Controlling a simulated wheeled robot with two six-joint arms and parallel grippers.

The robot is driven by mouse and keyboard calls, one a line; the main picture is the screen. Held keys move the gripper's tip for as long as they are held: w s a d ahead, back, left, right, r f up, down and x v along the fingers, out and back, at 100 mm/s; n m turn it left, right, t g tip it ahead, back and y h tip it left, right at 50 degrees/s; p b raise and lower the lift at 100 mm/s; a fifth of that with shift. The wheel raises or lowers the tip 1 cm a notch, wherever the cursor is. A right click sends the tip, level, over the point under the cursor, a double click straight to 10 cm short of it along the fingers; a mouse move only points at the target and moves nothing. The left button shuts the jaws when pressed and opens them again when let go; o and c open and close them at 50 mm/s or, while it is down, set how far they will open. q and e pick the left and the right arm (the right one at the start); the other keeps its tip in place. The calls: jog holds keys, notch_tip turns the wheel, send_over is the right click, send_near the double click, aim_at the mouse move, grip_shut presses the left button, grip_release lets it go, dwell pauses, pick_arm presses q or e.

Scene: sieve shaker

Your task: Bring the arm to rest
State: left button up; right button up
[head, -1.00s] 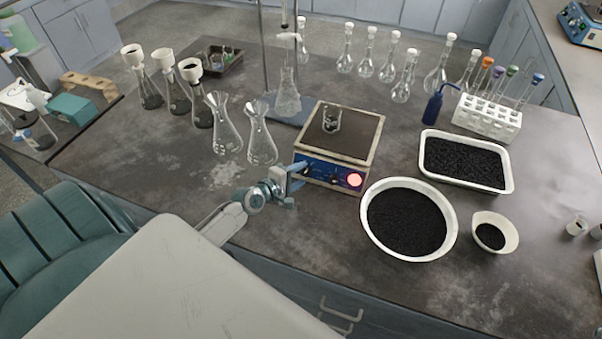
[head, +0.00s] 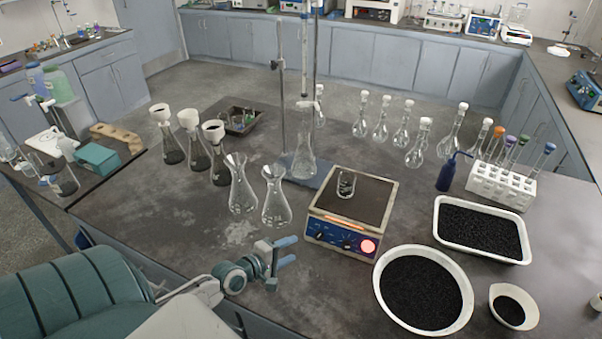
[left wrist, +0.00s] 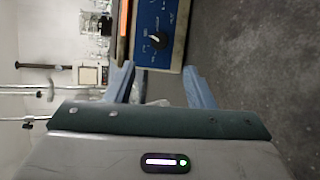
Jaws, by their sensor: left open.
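My left gripper (head: 290,251) is open and empty, at the front edge of the bench, to the front left of the hotplate (head: 352,212). Its two blue fingers stand apart and do not seem to touch anything. In the left wrist view the open fingers (left wrist: 160,78) frame free space, with the hotplate's blue front panel and black knob (left wrist: 157,40) beyond them. My left arm comes in from the bottom left of the head view. My right gripper is not in view.
Two empty flasks (head: 243,190) (head: 278,200) stand behind the gripper. A small beaker (head: 346,184) sits on the hotplate, whose red light is lit. A round white basin (head: 466,292) and a rectangular tray (head: 526,245) hold black grains at right. The bench's left front is clear.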

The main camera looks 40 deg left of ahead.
pick_arm(q)
jog(key=shift+d, duration=0.1)
